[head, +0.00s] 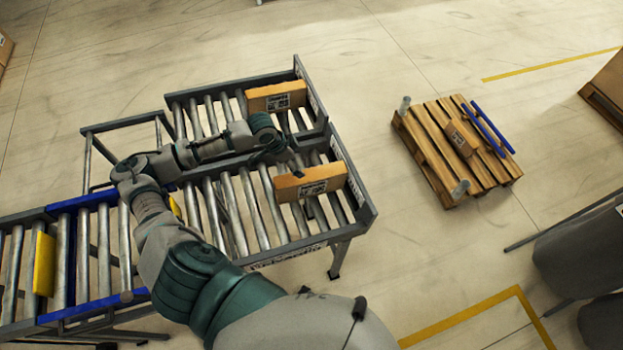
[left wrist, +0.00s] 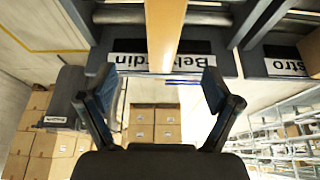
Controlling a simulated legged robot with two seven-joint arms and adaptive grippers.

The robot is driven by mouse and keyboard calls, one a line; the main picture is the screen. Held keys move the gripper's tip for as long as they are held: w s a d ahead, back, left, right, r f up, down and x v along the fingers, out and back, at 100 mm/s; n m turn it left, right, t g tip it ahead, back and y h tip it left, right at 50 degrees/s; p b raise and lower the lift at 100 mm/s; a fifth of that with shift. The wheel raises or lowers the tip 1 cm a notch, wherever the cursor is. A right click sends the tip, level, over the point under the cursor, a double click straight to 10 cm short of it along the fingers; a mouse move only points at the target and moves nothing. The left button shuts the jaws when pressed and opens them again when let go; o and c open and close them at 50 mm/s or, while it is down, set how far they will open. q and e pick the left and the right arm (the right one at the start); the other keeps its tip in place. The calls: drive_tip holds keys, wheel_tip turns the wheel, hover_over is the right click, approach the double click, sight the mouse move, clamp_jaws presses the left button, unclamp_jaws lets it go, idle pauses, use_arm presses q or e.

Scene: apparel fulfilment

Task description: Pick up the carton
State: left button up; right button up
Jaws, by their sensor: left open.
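Two orange-brown cartons with white labels stand on the roller conveyor in the head view. The far carton (head: 275,97) is in the far lane, and the near carton (head: 311,182) is in the near lane, by the end plate. My left gripper (head: 285,159) is above the rollers, just behind and left of the near carton. In the left wrist view its two fingers (left wrist: 157,88) are spread and empty. A carton (left wrist: 163,30), apparently the near one, shows edge-on ahead of and between them, with no visible contact. My right gripper is not in view.
The conveyor's raised end plates and lane divider (head: 235,160) border the cartons. A wooden pallet (head: 432,165) with a small box and blue bars stands to the right. Open floor lies between pallet and conveyor.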

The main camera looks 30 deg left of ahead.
sight(309, 175)
use_arm(q)
drive_tip(key=x, duration=0.8)
drive_tip(key=shift+w+d, duration=0.2)
drive_tip(key=shift+a+p+x, duration=0.1)
drive_tip(key=shift+a+x, duration=0.1)
drive_tip(key=shift+x, duration=0.7)
drive_tip(key=shift+a+p+x, duration=0.15)
drive_tip(key=shift+a+x, duration=0.05)
drive_tip(key=shift+x, duration=0.7)
drive_tip(key=shift+a+p+x, duration=0.1)
drive_tip(key=shift+a+x, duration=0.05)
drive_tip(key=shift+x, duration=0.75)
drive_tip(key=shift+d, duration=0.1)
clamp_jaws()
